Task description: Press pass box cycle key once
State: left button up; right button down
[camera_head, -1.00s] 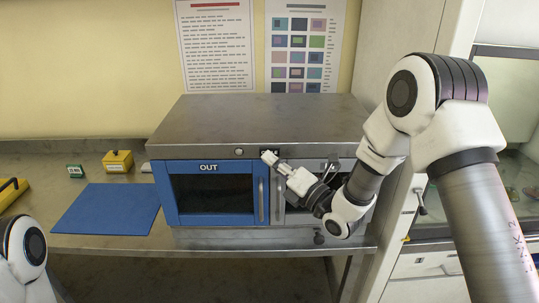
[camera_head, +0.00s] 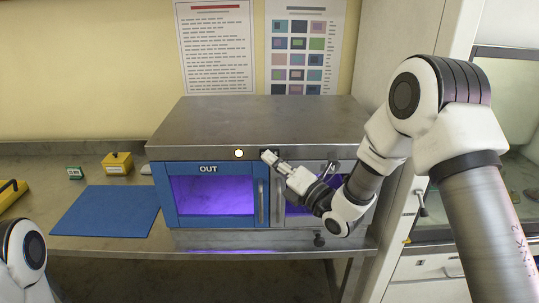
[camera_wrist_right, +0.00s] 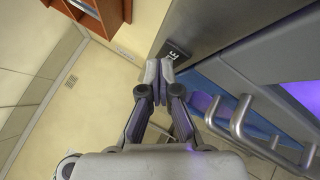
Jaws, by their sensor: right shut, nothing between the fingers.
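The pass box (camera_head: 258,128) is a steel cabinet on the bench with a blue door marked OUT (camera_head: 208,193) and a second door to its right. Both windows glow purple. A round lamp (camera_head: 239,153) on its front top strip is lit. My right gripper (camera_head: 268,157) is shut and empty, its tips at the front strip just right of the lamp. In the right wrist view the shut fingertips (camera_wrist_right: 158,70) are at a dark labelled plate (camera_wrist_right: 172,52); the key itself is hidden or too small to tell. Of my left arm only a white joint shows.
Door handles (camera_wrist_right: 240,115) stick out close to my right gripper. Posters hang on the wall.

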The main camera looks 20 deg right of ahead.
jog(key=shift+s+a+f+b, duration=0.1)
jog(key=shift+s+f+b, duration=0.05)
jog(key=shift+s+b, duration=0.2)
jog(key=shift+s+a, duration=0.1)
jog(key=shift+s, duration=0.3)
jog(key=shift+s, duration=0.1)
jog(key=s+b, duration=0.1)
jog(key=s, duration=0.1)
jog(key=s+a+b, duration=0.1)
jog(key=s, duration=0.1)
jog(key=shift+s+a, duration=0.2)
jog(key=shift+s, duration=0.1)
dwell(0.4)
